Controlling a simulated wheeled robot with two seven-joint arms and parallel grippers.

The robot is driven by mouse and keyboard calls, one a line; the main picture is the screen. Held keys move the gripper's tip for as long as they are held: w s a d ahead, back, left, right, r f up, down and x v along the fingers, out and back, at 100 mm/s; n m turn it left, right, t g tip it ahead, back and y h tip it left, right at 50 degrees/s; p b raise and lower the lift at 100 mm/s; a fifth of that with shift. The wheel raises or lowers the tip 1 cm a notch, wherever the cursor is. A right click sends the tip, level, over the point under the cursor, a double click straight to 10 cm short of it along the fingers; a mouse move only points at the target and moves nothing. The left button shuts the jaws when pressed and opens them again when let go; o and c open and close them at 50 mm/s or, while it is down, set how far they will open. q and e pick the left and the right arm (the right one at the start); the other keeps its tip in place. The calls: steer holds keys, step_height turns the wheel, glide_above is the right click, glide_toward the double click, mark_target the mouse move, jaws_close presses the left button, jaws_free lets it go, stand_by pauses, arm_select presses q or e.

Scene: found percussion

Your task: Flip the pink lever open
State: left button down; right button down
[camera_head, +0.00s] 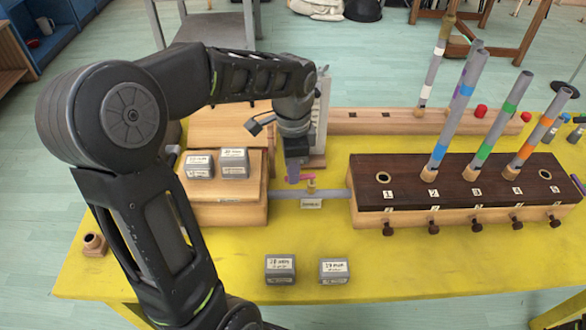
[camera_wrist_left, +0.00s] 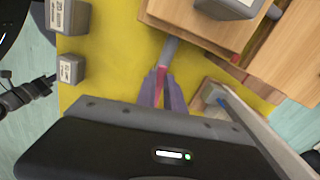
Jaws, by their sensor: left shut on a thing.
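The pink lever (camera_head: 308,177) shows as a small pink piece by a short brass-coloured post, above a small label on the grey bar between the two wooden blocks. My left gripper (camera_head: 294,179) reaches down from above beside that post. In the left wrist view, its two fingers (camera_wrist_left: 162,92) are closed around the pink lever (camera_wrist_left: 161,76), which shows as a pink strip between them. The fingers hide part of the lever, so its exact angle is unclear. My right gripper does not show clearly in either view.
A dark-topped block (camera_head: 400,172) with numbered holes holds several upright tubes on the right. A light wooden box (camera_head: 230,212) with two grey weights stands left of the gripper. Two more weights (camera_head: 280,268) sit in front. The yellow table (camera_head: 200,270) is mostly clear there.

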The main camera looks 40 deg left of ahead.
arm_select(q)
steer(key=shift+w+a+m+p, duration=0.2)
steer(key=shift+w+m+p, duration=0.1)
steer(key=shift+m, duration=0.6)
steer(key=c, duration=1.4)
jaws_free()
steer(key=shift+c, duration=0.2)
step_height(320, 180, up, 8)
steer(key=shift+f, duration=0.15)
